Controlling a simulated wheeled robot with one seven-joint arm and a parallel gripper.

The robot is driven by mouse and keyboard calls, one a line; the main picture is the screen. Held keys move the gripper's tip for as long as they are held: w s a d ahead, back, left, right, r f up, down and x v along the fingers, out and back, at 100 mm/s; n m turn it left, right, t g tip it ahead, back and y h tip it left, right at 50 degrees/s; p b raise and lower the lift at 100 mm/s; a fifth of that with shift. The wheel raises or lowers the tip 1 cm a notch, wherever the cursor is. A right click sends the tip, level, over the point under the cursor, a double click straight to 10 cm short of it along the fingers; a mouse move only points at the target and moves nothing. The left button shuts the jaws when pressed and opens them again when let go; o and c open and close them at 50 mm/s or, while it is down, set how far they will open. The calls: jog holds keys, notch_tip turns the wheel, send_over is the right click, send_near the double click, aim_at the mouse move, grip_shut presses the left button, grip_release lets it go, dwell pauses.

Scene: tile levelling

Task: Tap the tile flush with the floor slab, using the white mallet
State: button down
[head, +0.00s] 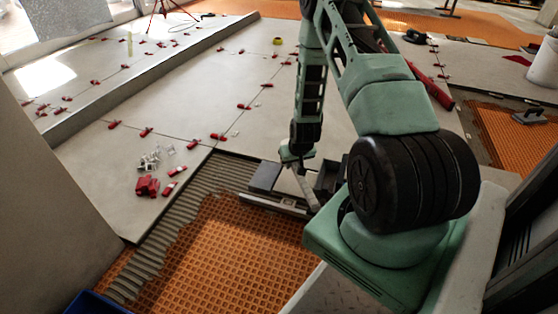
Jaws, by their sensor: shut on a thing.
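My gripper (297,157) is low over the floor at the edge of the laid tiles, right of centre. It is shut on a thin pale bar (305,186) that slants down to the right and looks like the mallet's handle. I cannot make out a white mallet head. Large grey tiles (190,118) form the floor slab behind, with red clips along their joints. Which tile stands proud is too small to tell. My arm hides part of the tiles to the right.
A grey block (265,176) and a long metal bar (272,206) lie near the gripper. Combed mortar (165,238) and orange matting (235,255) are in front. Red pieces (147,186) and clear clips lie on the tiles. A white bucket (546,62) stands at right.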

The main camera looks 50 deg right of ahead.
jog(key=f+b, duration=0.3)
jog(key=d+f+b, duration=0.1)
jog(key=f+b, duration=0.2)
jog(key=f, duration=0.1)
jog(key=f+b, duration=0.2)
jog(key=f, duration=0.2)
jog(key=shift+s+d+b, duration=0.2)
jog(key=shift+b, duration=0.2)
notch_tip(320, 180, up, 4)
jog(key=p, duration=0.4)
jog(key=shift+r, duration=0.25)
notch_tip(320, 180, down, 6)
jog(key=b, duration=0.3)
jog(key=shift+f, duration=0.15)
jog(key=shift+r+p, duration=0.4)
jog(key=shift+r, duration=0.25)
notch_tip(320, 180, up, 5)
jog(key=p, duration=0.4)
jog(key=shift+p, duration=0.35)
